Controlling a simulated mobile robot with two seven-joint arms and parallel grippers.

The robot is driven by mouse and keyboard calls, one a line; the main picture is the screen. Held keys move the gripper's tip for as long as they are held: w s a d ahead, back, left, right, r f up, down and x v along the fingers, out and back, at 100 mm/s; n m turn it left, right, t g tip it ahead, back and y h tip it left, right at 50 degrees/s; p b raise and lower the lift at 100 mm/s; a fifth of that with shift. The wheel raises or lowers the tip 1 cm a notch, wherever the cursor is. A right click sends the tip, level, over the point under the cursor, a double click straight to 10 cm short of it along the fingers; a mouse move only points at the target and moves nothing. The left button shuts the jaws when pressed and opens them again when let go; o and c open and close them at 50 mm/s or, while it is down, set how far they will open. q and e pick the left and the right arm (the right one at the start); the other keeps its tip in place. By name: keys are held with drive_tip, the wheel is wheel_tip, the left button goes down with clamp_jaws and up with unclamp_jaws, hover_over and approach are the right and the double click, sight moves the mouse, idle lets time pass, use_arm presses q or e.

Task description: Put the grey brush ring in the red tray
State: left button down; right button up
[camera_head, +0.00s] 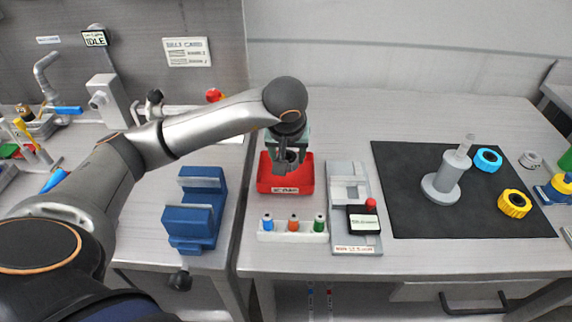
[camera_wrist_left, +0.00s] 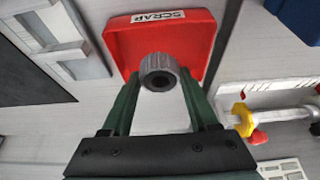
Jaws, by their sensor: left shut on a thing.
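The grey brush ring (camera_wrist_left: 158,72) is a knurled ring with a dark hole, held between the green fingertips of my left gripper (camera_wrist_left: 159,80) in the left wrist view. The red tray (camera_wrist_left: 200,32), labelled SCRAP, lies behind the ring there. In the head view the red tray (camera_head: 264,182) stands near the table's left edge, and my left gripper (camera_head: 288,153) is over it. The fingers partly hide the ring and the tray's inside. I cannot tell whether the ring touches the tray floor. My right gripper is not in view.
A rack with blue, orange and green pieces (camera_head: 265,236) stands in front of the tray. A grey fixture (camera_head: 348,240) is to its right. A black mat (camera_head: 415,210) holds a grey spindle (camera_head: 443,183) and blue and yellow rings. A blue vise-like block (camera_head: 190,222) is left.

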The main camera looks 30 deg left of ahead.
use_arm(q)
drive_tip(key=shift+a+f, duration=0.15)
drive_tip(key=shift+f, duration=0.75)
drive_tip(key=shift+a+f, duration=0.1)
drive_tip(key=shift+f, duration=0.8)
drive_tip(key=shift+f, duration=0.2)
drive_tip(key=shift+c, duration=0.8)
unclamp_jaws()
drive_tip(key=shift+r, duration=0.15)
drive_tip(key=shift+r+p, duration=0.25)
drive_tip(key=shift+p, duration=0.05)
drive_tip(key=v, duration=1.1)
drive_tip(key=shift+r, duration=0.3)
drive_tip(key=shift+d, duration=0.1)
